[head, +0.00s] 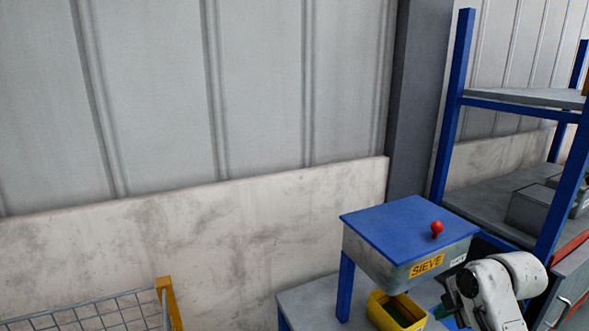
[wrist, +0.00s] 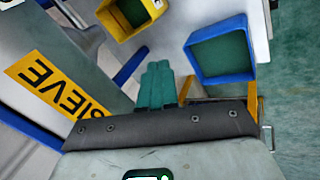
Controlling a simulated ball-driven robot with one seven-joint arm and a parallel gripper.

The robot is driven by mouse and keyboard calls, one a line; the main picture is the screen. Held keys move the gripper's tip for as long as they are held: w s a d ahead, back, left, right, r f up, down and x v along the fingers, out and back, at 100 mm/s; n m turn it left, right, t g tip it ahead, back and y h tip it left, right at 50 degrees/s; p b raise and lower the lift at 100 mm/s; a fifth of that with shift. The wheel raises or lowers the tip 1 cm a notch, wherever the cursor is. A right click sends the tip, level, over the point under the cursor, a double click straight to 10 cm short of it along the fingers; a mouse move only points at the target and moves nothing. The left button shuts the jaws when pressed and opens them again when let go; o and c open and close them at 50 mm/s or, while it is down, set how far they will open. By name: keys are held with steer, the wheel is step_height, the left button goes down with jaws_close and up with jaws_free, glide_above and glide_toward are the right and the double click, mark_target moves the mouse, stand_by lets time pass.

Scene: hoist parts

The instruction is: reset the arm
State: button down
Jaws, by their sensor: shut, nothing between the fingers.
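My gripper (wrist: 157,66) shows in the wrist view as two teal fingers pressed together, shut and empty. In the head view my white arm reaches in at the lower right, in front of the sieve box (head: 390,252), and my gripper is mostly hidden there. The sieve box has a blue lid, a red knob (head: 437,229) and a yellow SIEVE label (head: 427,265). In the wrist view the label (wrist: 50,84) is to the left of the fingers.
A yellow bin (head: 377,309) sits under the sieve box; a blue-rimmed bin (wrist: 249,66) is right of the fingers in the wrist view. A blue-framed shelf (head: 455,110) stands at the right. A wire mesh cage (head: 165,292) is at the lower left.

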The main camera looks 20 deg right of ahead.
steer(key=s+a+f+m+g+y, duration=0.1)
steer(key=s+a+f+m, duration=0.4)
steer(key=a, duration=0.5)
steer(key=s+a+f+m+g+y, duration=0.1)
steer(key=s+a+f+m, duration=0.2)
steer(key=s+a+f, duration=0.5)
steer(key=s+a+f+m+g+h, duration=0.2)
steer(key=s+m, duration=0.5)
steer(key=s, duration=0.7)
steer(key=shift+a+f, duration=0.2)
steer(key=shift+a, duration=0.25)
